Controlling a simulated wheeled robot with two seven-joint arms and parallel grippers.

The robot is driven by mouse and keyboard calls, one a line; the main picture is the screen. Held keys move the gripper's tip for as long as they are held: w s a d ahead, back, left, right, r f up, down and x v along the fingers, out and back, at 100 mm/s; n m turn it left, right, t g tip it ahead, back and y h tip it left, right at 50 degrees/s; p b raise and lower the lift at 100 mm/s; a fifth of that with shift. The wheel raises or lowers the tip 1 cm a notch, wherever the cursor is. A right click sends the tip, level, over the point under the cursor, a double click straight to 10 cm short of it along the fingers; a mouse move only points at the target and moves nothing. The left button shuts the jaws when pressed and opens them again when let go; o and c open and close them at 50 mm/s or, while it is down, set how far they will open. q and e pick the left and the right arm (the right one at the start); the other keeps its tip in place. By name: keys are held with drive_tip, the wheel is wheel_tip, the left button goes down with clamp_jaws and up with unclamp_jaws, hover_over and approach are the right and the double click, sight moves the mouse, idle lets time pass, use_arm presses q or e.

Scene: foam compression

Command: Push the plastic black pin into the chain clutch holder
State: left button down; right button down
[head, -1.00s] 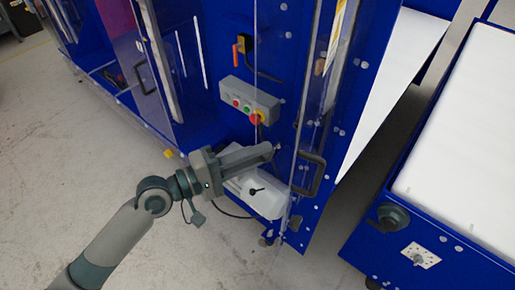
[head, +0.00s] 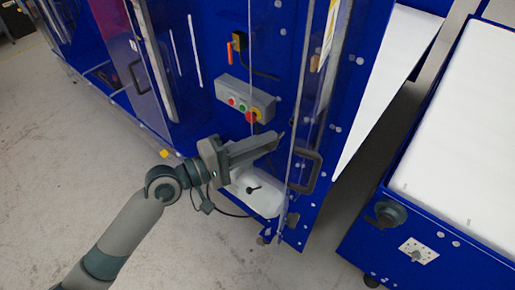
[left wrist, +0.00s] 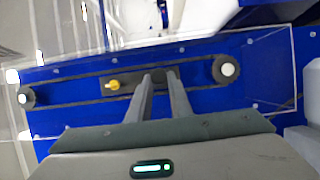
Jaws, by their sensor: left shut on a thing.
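My left gripper (head: 280,138) reaches from the left to the clear panel edge of the blue machine in the head view. In the left wrist view its fingers (left wrist: 160,80) close together on a small dark thing, which looks like the black pin (left wrist: 158,74). Behind the tips, a dark chain loop runs between two round wheels on a blue plate. A dark block with a yellow knob, perhaps the chain clutch holder (left wrist: 113,85), lies left of the tips inside the loop. Whether the pin touches it I cannot tell. My right gripper is not in view.
A clear cover (left wrist: 280,60) lies over the chain plate. A grey button box (head: 245,98) is above my gripper and a black door handle (head: 303,172) just right of it. A white box with a black knob (head: 258,192) sits below. Open floor lies to the left.

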use_arm(q)
drive_tip(key=shift+w+d, duration=0.85)
drive_tip(key=shift+w, duration=0.3)
drive_tip(key=shift+w+d+r+p, duration=0.1)
drive_tip(key=shift+w+p, duration=0.1)
drive_tip(key=shift+p, duration=0.1)
drive_tip(key=shift+w+d, duration=0.4)
drive_tip(key=shift+w, duration=0.15)
idle(0.8)
drive_tip(key=shift+w+d, duration=0.5)
drive_tip(key=shift+w, duration=0.25)
drive_tip(key=c, duration=1.5)
unclamp_jaws()
drive_tip(key=shift+c, duration=0.2)
drive_tip(key=shift+s, duration=0.15)
